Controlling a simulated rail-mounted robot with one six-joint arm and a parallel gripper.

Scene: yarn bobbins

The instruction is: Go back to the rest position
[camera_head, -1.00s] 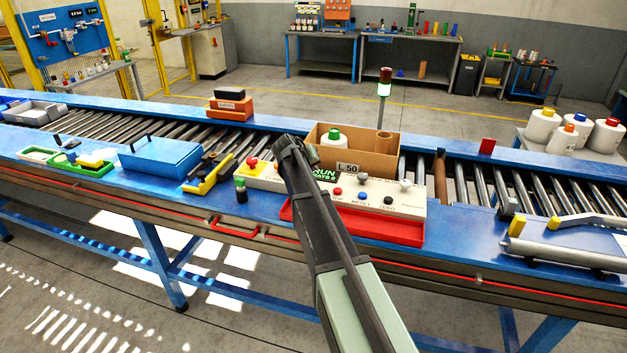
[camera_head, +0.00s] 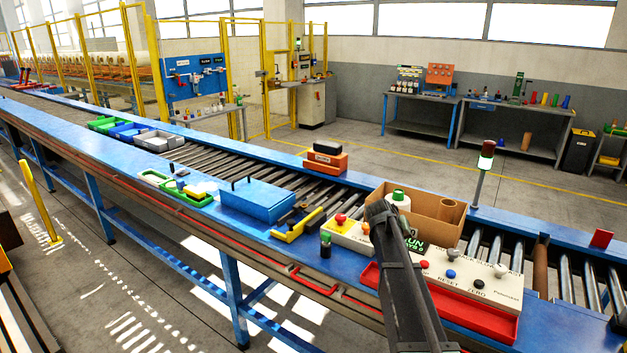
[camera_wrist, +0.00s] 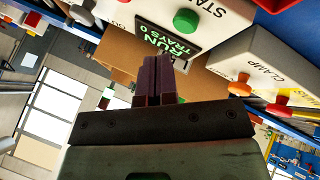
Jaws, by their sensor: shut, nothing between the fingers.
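My arm reaches up from the lower right in the head view, in front of the control panel (camera_head: 455,278). My gripper (camera_wrist: 159,75) shows in the wrist view, with its two dark fingers together and nothing between them. In the head view the fingertips are hard to make out against the panel. Behind them, the panel display with green text (camera_wrist: 158,38) and a green button (camera_wrist: 186,21) show in the wrist view. A cardboard box (camera_head: 440,213) stands behind the panel and holds a white bobbin with a green top (camera_head: 400,200).
A red tray (camera_head: 487,316) lies along the panel's front. A signal lamp (camera_head: 487,155) rises behind the box. Rollers run along the table.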

